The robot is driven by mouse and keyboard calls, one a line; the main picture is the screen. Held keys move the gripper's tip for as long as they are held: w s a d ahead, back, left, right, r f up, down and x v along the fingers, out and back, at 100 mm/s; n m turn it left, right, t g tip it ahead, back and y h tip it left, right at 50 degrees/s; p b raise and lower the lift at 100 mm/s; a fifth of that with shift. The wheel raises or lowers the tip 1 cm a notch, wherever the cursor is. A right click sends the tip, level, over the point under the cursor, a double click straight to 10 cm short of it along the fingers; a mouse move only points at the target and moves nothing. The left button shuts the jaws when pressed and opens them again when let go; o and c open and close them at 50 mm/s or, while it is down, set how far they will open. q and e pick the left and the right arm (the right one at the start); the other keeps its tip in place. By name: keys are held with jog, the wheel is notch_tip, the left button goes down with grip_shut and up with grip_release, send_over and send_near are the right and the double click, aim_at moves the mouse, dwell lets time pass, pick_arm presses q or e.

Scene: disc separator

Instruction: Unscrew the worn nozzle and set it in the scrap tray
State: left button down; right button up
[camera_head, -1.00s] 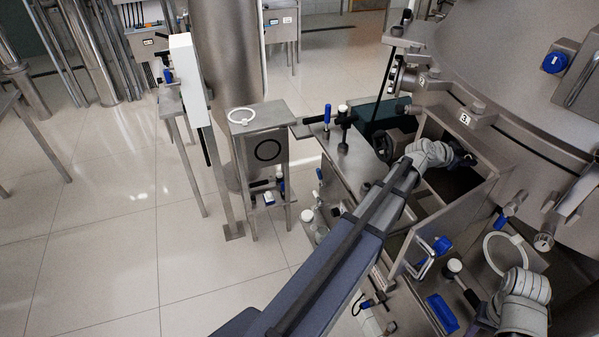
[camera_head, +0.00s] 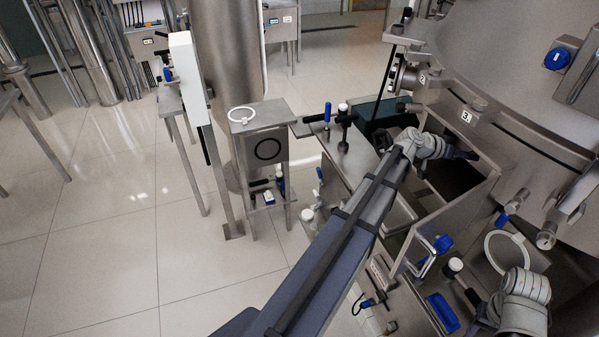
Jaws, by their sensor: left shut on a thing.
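My left arm reaches up from the bottom centre to the open front of the big steel machine (camera_head: 500,60). My left gripper (camera_head: 468,156) is at the dark opening below the plate marked 3. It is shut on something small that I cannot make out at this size. The worn nozzle cannot be told apart from the dark opening. A dark green open box (camera_head: 378,113) stands behind the steel bench; I cannot tell whether it is the scrap tray. My right wrist shows at the bottom right, but its fingers are not visible.
A steel bench (camera_head: 343,160) with a blue-handled tool (camera_head: 327,114) stands left of the opening. An open steel door (camera_head: 450,225) stands in front of it. A blue block (camera_head: 442,312) lies near my right wrist. A small stand (camera_head: 262,125) bears a white ring (camera_head: 241,115).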

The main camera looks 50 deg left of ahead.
pick_arm(q)
jog(key=shift+w+n+h, duration=0.1)
jog(key=shift+n+h, duration=0.3)
jog(key=shift+n, duration=0.2)
jog(key=shift+a+f+n+h+b, duration=0.1)
jog(key=shift+a+n+h+b, duration=0.05)
jog(key=shift+n+h+b, duration=0.85)
